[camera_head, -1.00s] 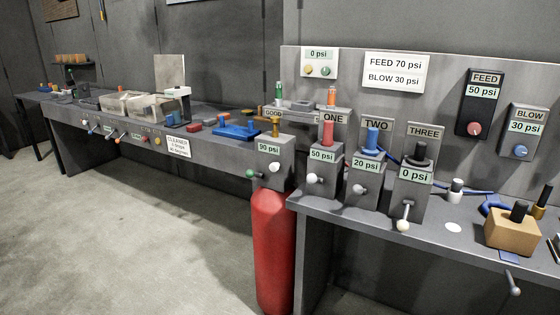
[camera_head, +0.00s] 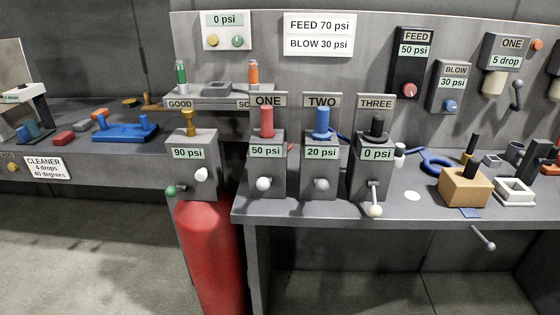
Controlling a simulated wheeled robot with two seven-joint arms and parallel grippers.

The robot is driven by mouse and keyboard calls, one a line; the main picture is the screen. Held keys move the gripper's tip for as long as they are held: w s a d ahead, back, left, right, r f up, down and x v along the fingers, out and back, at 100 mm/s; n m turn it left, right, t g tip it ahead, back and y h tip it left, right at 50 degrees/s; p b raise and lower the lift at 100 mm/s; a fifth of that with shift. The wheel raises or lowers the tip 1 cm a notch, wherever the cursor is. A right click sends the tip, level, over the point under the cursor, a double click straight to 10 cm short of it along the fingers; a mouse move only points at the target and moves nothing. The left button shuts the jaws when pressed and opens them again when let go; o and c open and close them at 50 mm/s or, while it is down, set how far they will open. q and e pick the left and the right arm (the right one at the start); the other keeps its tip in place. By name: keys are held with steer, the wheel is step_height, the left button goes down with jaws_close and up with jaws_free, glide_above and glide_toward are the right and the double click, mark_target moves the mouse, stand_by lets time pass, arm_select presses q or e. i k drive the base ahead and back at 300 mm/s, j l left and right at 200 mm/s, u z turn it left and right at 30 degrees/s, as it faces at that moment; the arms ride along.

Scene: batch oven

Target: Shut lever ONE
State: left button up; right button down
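The ONE station is a grey box (camera_head: 266,169) reading 50 psi, with a red cylinder (camera_head: 267,121) on top and a sign ONE behind it. Its lever has a white ball knob (camera_head: 263,184) that points out toward me. At the far right, a wall dispenser (camera_head: 505,53) is also labelled ONE, reading 5 drop, with a dark lever (camera_head: 517,94) beside it, its ball end up. Neither of my grippers shows in the view.
The TWO box (camera_head: 320,177) reads 20 psi, its knob pointing out. The THREE box (camera_head: 371,178) reads 0 psi, its lever hanging down. A 90 psi box (camera_head: 192,158) stands on a red tank (camera_head: 208,245) at left. A tan block (camera_head: 464,190) sits at right.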

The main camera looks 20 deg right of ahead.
mark_target(264, 184)
steer(key=i+j+z, duration=0.45)
steer(key=j, duration=0.15)
steer(key=j+z, duration=0.2)
steer(key=j, duration=0.15)
steer(key=i+j+z, duration=0.2)
steer(key=j, duration=0.15)
steer(key=k, duration=0.1)
